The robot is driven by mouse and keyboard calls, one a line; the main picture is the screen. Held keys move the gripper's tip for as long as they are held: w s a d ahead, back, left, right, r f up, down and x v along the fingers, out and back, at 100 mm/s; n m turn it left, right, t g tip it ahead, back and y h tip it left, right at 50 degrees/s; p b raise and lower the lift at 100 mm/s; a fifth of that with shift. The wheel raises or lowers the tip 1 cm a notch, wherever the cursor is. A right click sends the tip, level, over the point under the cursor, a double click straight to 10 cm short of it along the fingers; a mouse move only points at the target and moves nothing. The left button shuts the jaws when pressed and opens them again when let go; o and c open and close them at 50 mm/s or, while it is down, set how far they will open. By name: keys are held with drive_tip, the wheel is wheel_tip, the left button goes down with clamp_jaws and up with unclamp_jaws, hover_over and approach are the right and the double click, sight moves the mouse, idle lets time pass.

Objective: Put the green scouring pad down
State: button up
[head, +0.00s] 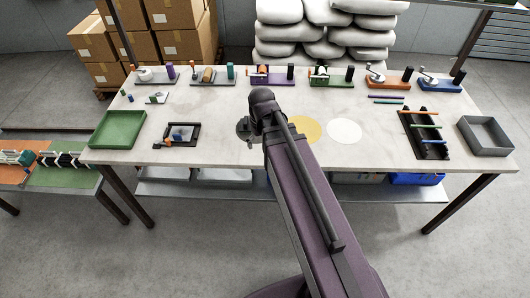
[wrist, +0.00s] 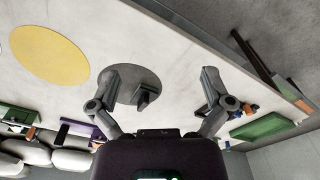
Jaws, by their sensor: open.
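I cannot make out a clearly green scouring pad in either view. A small dark block (wrist: 147,94) sits on a round grey disc (wrist: 122,86) on the table in the wrist view; its colour is too dark to tell whether it is the pad. My gripper (wrist: 160,78) is open, its fingers spread to either side with nothing held between them. The block lies between the fingers as seen from the wrist. In the head view the disc's edge (head: 243,131) shows left of my arm, which hides the rest and the fingers.
A yellow disc (head: 306,130) and a white disc (head: 344,131) lie right of my arm. A green tray (head: 112,142), a black frame (head: 165,143), a rod rack (head: 432,154) and a grey bin (head: 488,151) stand on the table (head: 215,105). Several small devices line the back edge.

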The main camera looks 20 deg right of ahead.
drive_tip(key=s+m, duration=0.1)
drive_tip(key=s, duration=0.1)
drive_tip(key=s+m, duration=0.2)
drive_tip(key=s, duration=0.1)
drive_tip(key=shift+s+g, duration=0.15)
drive_tip(key=shift+g, duration=0.15)
idle(0.9)
drive_tip(key=c, duration=0.5)
drive_tip(key=shift+w, duration=0.4)
drive_tip(key=r+m+p, duration=0.2)
drive_tip(key=m, duration=0.1)
hover_over(246, 120)
drive_tip(key=shift+f, duration=0.2)
drive_tip(key=shift+f+b, duration=0.15)
drive_tip(key=shift+b, duration=0.15)
wheel_tip(246, 120, down, 8)
drive_tip(key=b, duration=0.8)
drive_tip(key=shift+f, duration=0.2)
